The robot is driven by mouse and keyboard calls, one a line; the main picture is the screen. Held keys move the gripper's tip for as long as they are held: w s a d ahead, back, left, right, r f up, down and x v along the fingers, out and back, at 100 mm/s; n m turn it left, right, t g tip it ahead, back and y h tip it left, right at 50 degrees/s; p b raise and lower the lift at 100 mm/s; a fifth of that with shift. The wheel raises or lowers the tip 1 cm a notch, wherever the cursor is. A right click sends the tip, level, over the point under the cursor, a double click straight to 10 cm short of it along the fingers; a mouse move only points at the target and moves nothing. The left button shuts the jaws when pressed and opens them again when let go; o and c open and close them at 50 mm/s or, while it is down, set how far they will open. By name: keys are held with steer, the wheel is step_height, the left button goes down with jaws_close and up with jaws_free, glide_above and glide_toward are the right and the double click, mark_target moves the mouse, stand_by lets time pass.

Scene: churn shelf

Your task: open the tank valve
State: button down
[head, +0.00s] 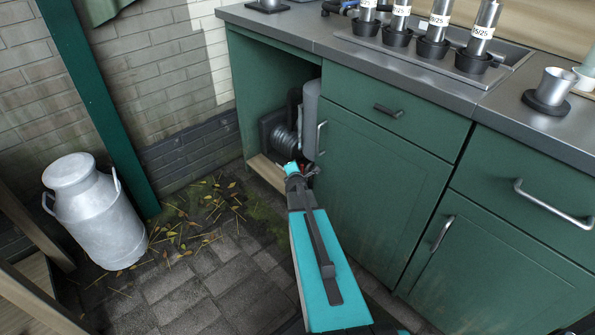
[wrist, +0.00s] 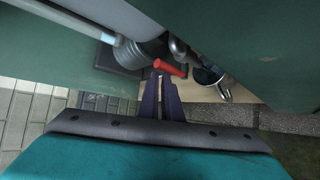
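The tank valve's red lever (wrist: 170,68) shows in the wrist view, next to a dark ribbed cylinder (wrist: 140,50) and a round metal fitting (wrist: 180,50). My gripper (wrist: 161,77) has its two dark fingers just at the lever's left part, close together. I cannot tell whether they touch or straddle it. In the head view my gripper (head: 303,170) reaches down to the open cupboard bay (head: 262,85). A grey upright cylinder (head: 311,120) and the ribbed unit (head: 284,140) stand inside it. The valve is mostly hidden there by my arm.
The green cupboard door (head: 375,195) stands close on the right of my gripper, with a drawer above it. The worktop (head: 300,32) overhangs the bay. A metal milk churn (head: 95,215) stands on the paving at left. The paving between them is clear except for leaves.

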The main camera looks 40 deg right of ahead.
steer(key=shift+s+d+r, duration=0.25)
steer(key=shift+d+r, duration=0.15)
steer(key=shift+w, duration=0.1)
steer(key=w+a+b, duration=0.3)
steer(key=s+a, duration=0.5)
steer(key=s, duration=0.2)
steer(key=shift+s+a+f, duration=0.35)
steer(key=shift+s+a, duration=0.05)
steer(key=shift+r, duration=0.1)
stand_by(0.7)
